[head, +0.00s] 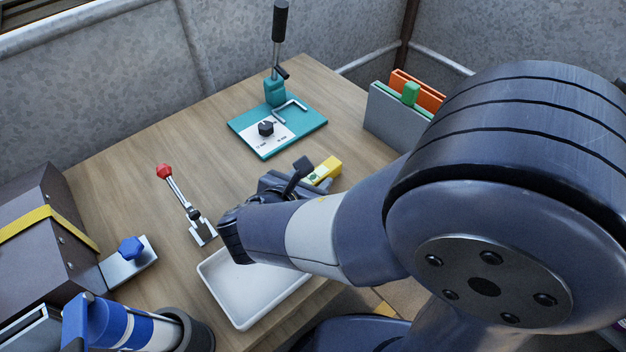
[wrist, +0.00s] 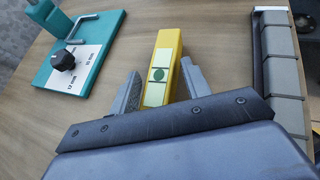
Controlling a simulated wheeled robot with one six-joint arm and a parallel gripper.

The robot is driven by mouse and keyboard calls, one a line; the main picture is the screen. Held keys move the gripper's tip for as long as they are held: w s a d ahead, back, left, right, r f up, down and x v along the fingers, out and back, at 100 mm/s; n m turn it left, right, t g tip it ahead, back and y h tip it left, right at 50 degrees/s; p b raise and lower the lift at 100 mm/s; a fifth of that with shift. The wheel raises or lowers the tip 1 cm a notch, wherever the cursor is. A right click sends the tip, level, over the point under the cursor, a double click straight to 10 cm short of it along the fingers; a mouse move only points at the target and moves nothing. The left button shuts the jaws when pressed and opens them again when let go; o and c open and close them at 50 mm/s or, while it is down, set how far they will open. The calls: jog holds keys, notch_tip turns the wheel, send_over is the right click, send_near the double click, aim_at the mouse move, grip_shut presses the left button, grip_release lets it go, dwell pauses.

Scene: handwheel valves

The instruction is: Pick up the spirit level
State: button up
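The spirit level is a yellow bar with a green vial (head: 326,170), lying on the wooden table beside my gripper. In the wrist view the level (wrist: 163,62) lies lengthwise between my fingers, its near end hidden by the gripper body. My gripper (wrist: 159,78) is open. Its left finger stands clear of the level with a gap, and its right finger is close along the level's right side; I cannot tell whether it touches. In the head view my arm hides most of the gripper and part of the level.
A teal plate with a black knob (head: 265,129) and lever stands behind. A red-knobbed lever (head: 165,171) and white tray (head: 236,307) are to the left and front. A grey holder with folders (head: 394,116) is at right. Bare table lies between plate and level.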

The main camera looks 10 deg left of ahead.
jog(key=c, duration=0.9)
jog(key=shift+r, duration=0.1)
jog(key=shift+c, duration=0.2)
